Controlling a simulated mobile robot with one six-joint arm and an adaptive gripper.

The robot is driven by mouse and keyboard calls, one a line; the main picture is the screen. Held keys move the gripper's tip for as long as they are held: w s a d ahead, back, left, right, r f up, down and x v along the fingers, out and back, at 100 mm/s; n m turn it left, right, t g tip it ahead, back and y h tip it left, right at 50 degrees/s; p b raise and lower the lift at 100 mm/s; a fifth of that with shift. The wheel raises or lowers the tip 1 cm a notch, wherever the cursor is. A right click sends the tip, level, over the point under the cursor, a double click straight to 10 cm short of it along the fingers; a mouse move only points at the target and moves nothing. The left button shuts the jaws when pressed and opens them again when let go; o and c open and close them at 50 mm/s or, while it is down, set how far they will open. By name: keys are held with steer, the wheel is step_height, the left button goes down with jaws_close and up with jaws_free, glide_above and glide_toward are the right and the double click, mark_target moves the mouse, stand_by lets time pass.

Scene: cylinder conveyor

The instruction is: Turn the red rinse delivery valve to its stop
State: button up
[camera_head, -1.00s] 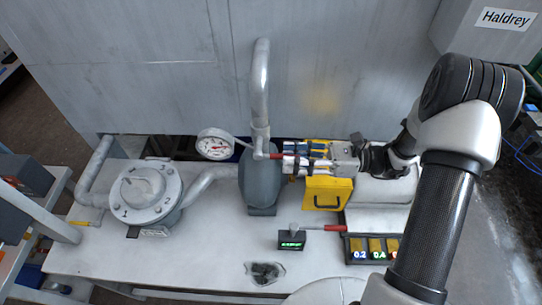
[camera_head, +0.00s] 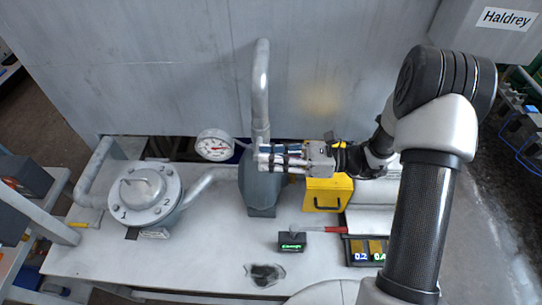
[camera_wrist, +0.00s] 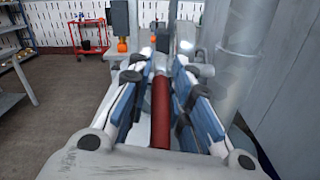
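The red valve handle (camera_wrist: 160,112) runs lengthwise between the two fingers of my gripper (camera_wrist: 163,62) in the wrist view. Narrow gaps show on both sides of it, so the fingers look open around it rather than clamped. In the head view my gripper (camera_head: 262,158) reaches left, with its fingertips at the foot of the upright grey pipe (camera_head: 261,85), above the dark grey rounded vessel (camera_head: 262,190). There the fingers hide the handle.
A white-faced gauge (camera_head: 214,145) stands close left of my fingertips. A yellow box (camera_head: 327,194) is below my gripper. A second red lever (camera_head: 330,229) lies near a small dark display (camera_head: 291,241). A flanged round housing (camera_head: 146,193) is at left, and a grey wall rises behind.

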jaws_close()
steer(key=shift+w, duration=0.1)
stand_by(0.4)
